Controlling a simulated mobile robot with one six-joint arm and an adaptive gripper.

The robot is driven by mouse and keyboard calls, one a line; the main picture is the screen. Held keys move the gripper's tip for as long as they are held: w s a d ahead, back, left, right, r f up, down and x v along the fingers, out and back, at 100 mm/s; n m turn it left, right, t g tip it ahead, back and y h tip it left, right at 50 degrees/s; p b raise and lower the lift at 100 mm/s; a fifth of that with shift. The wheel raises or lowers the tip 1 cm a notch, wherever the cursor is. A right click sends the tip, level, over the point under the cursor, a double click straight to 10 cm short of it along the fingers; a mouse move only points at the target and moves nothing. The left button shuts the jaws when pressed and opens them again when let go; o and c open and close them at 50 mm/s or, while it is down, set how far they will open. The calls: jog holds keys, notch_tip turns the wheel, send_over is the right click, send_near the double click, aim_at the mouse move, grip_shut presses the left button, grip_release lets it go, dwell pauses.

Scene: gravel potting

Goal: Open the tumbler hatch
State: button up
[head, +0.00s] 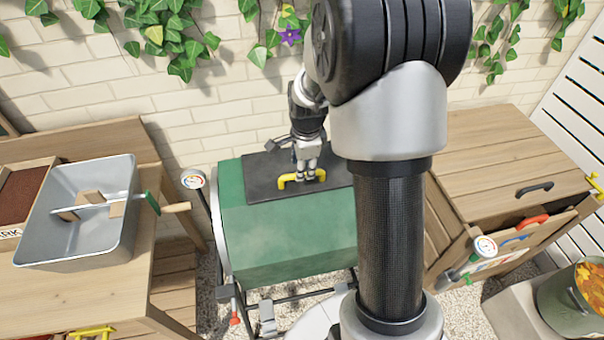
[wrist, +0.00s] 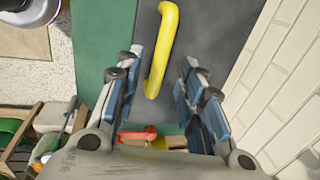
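The green tumbler drum (head: 285,235) stands in the middle of the head view. Its dark grey hatch (head: 258,176) lies flat on top and looks closed. A yellow bar handle (head: 286,182) sits on the hatch. My gripper (head: 308,178) points down at the handle and hides part of it. In the wrist view my gripper (wrist: 163,62) is open, with one finger on each side of the yellow handle (wrist: 161,45). Gaps show between the handle and both fingers. I cannot tell how deep the fingers reach around it. The hatch (wrist: 205,28) lies behind the handle.
A bench at the left holds a metal tub (head: 75,235) with tools across it. A bucket of scraps (head: 575,300) is at lower right. A brick wall (head: 230,110) rises close behind the drum.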

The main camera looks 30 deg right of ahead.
jog(key=shift+b+x, duration=0.35)
jog(key=shift+x, duration=1.55)
jog(key=shift+c, duration=0.5)
grip_shut()
